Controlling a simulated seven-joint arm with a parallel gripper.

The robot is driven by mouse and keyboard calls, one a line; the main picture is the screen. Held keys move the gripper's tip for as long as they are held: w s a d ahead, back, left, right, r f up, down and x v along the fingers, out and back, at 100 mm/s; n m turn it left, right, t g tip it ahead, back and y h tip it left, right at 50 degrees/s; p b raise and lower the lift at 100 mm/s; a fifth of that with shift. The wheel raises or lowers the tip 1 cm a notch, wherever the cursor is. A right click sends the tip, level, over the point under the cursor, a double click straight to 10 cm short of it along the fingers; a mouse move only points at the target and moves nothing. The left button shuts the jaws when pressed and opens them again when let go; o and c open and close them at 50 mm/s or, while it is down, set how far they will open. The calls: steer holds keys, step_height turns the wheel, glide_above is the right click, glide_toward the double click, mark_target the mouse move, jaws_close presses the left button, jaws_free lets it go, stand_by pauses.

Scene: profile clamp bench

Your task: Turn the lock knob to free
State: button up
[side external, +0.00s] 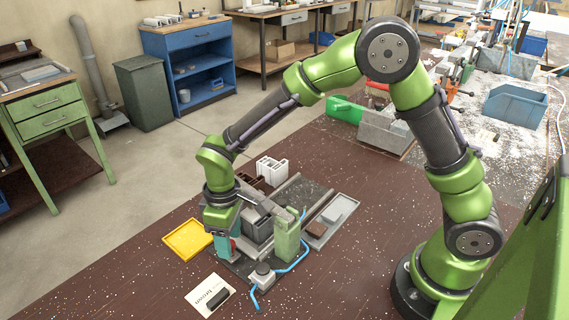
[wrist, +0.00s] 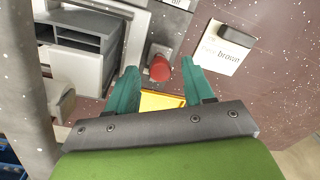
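The lock knob is a red round cap (wrist: 160,71) on a grey mount in the wrist view. A bit of its red also shows beside my fingers in the side view (side external: 233,245). My gripper (wrist: 160,65) is open, with one teal finger on each side of the knob and a gap on both sides. I cannot tell whether the fingertips reach down to the knob's height. In the side view my gripper (side external: 222,243) points down at the left end of the clamp fixture. The grey clamp body (wrist: 75,45) lies left of the knob in the wrist view.
A yellow tray (side external: 187,240) lies left of the fixture. A white card (side external: 210,296) with a dark block on it lies in front. A green block (side external: 287,238) and blue hose (side external: 293,266) are right of my gripper. A grey tray (side external: 331,220) lies farther right.

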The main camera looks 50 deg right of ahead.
mark_target(238, 252)
step_height(238, 252, up, 17)
steer(key=shift+w+d, duration=0.15)
steer(key=shift+d, duration=0.2)
stand_by(0.3)
steer(key=shift+f, duration=0.1)
steer(key=s+d+r+m+t+y, duration=0.1)
steer(key=s+d+r+m+t, duration=0.2)
steer(key=s+d+m+t, duration=0.4)
steer(key=s+d+m, duration=0.2)
steer(key=s+d, duration=0.5)
steer(key=s, duration=0.1)
steer(key=shift+s+d+r+m+y, duration=0.15)
steer(key=shift+d+m+y, duration=0.1)
steer(key=shift+m+y, duration=0.05)
